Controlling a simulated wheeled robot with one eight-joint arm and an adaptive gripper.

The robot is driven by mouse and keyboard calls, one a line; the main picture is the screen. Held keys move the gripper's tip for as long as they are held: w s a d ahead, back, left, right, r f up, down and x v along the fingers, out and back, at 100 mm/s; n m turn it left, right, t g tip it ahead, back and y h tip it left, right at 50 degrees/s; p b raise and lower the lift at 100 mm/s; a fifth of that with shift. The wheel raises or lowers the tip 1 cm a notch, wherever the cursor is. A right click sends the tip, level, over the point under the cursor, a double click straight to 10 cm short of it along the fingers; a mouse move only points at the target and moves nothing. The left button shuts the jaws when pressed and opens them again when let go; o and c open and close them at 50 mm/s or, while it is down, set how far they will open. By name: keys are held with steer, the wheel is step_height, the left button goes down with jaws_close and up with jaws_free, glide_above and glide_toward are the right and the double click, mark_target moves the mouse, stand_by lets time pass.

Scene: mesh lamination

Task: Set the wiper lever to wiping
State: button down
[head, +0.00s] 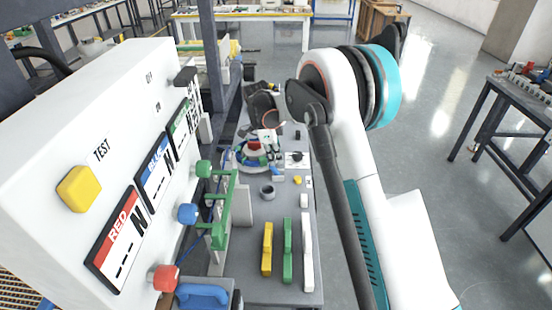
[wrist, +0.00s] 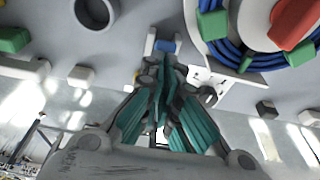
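I cannot single out the wiper lever with certainty. In the wrist view a small white bracket with a blue piece (wrist: 166,46) lies just beyond my fingertips. My gripper (wrist: 162,72) points at it with its teal-padded fingers drawn together, and no object shows between them. I cannot tell whether the tips touch the bracket. In the head view my gripper (head: 268,138) is small and far down the bench, above the round fixture with blue coil and green blocks (head: 252,156). A red part (wrist: 296,22) sits on that fixture in the wrist view.
The grey bench (head: 258,208) holds a grey ring (head: 267,192) and yellow (head: 267,248), green (head: 287,250) and white (head: 307,252) bars. A white panel with a yellow TEST button (head: 78,188) stands at left.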

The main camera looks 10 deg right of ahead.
steer(key=a+r+p, duration=0.2)
steer(key=a+r, duration=0.2)
steer(key=r, duration=0.4)
steer(key=shift+w+p, duration=0.4)
steer(key=shift+a, duration=0.15)
